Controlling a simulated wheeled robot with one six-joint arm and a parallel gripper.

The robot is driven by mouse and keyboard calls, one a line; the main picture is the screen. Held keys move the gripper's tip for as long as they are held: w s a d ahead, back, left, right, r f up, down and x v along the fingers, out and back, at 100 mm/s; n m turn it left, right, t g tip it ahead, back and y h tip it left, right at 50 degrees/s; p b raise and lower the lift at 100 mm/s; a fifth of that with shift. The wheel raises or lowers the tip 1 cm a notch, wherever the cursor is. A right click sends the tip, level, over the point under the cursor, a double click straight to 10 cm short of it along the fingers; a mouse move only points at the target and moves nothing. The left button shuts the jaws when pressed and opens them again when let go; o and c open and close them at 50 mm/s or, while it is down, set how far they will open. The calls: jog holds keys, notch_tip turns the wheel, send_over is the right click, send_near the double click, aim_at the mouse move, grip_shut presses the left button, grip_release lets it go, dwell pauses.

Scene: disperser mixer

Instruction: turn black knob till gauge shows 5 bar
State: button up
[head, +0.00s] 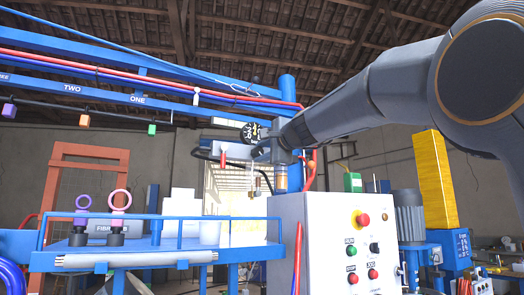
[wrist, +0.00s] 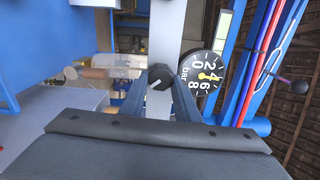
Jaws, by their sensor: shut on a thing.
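The black knob (wrist: 161,77) with a white mark sits between the fingertips of my gripper (wrist: 162,82) in the wrist view. My gripper is shut on it. The round black gauge (wrist: 200,73), marked "bar", is just right of the knob and appears turned sideways. Its yellow needle points around the 4 to 6 part of the scale; I cannot read the exact value. In the head view, the gauge (head: 250,132) shows just left of my gripper (head: 264,150), and the knob is not clearly visible there.
A white control box (head: 320,235) with coloured buttons stands below my arm. A blue railed platform (head: 150,245) with ring-topped pieces is at the left. Blue beams with red and blue pipes (head: 150,85) run overhead. A red hose (head: 308,170) hangs near my gripper.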

jog(key=shift+f+m, duration=0.1)
jog(key=shift+m, duration=0.3)
jog(key=o, duration=1.1)
jog(key=shift+c, duration=0.2)
jog(key=shift+s+d, duration=0.1)
jog(key=b+v, duration=0.3)
jog(key=v, duration=0.4)
jog(key=shift+s+d, duration=0.2)
